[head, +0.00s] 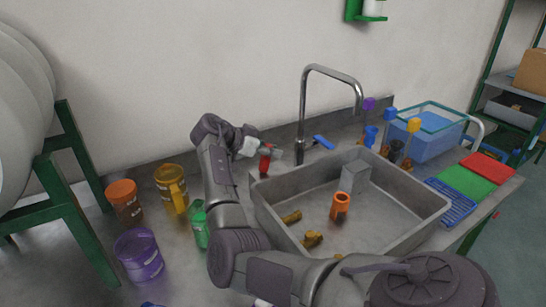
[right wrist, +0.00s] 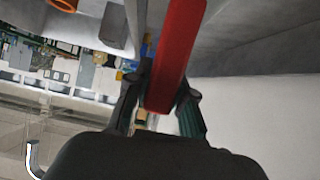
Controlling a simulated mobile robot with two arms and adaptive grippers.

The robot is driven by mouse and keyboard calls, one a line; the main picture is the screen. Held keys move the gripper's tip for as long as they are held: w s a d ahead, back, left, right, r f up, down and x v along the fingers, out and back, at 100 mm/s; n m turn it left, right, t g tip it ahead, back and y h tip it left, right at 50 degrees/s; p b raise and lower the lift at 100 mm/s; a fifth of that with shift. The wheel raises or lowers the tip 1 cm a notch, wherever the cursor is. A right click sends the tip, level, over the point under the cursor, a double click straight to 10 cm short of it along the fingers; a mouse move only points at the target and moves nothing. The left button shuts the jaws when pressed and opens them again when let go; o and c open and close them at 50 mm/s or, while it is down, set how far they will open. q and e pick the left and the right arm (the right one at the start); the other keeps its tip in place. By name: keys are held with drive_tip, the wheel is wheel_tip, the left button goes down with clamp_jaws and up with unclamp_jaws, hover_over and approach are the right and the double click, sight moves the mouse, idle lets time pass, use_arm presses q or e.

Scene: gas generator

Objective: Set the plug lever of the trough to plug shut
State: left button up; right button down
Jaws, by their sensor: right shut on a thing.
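The grey metal trough (head: 420,207) is set in the worktop in the head view. The red plug lever (head: 265,160) stands at its back left corner. It also shows as a long red bar in the right wrist view (right wrist: 181,50). My right gripper (head: 272,151) reaches it from the left. In the right wrist view my right gripper's dark fingers (right wrist: 158,100) are on either side of the red bar, shut on it. The gripper partly hides the lever in the head view. The plug itself cannot be made out. My left gripper is not in view.
A tall tap (head: 302,110) with a blue handle (head: 323,142) stands behind the trough. An orange cup (head: 340,204) and brown pieces (head: 312,239) lie in the trough. Yellow (head: 172,190), orange (head: 124,200) and purple (head: 138,255) containers and a green bottle (head: 200,228) stand left of my arm.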

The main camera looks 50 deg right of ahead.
drive_tip(key=shift+w+a+f+h+b, duration=0.1)
drive_tip(key=shift+a+f+h+b, duration=0.1)
drive_tip(key=shift+h+b, duration=0.25)
drive_tip(key=shift+a+r+h+b, duration=0.15)
drive_tip(key=shift+h+b, duration=0.1)
drive_tip(key=shift+b, duration=0.05)
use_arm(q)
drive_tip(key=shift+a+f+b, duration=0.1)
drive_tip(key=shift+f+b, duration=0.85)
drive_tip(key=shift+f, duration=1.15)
use_arm(e)
drive_tip(key=shift+w+a+r+g+h, duration=0.2)
drive_tip(key=shift+a+r+g+h, duration=0.15)
drive_tip(key=shift+a+g+h, duration=0.25)
drive_tip(key=shift+d+h, duration=0.15)
drive_tip(key=shift+h, duration=0.15)
drive_tip(key=c, duration=1)
unclamp_jaws()
drive_tip(key=shift+o, duration=0.2)
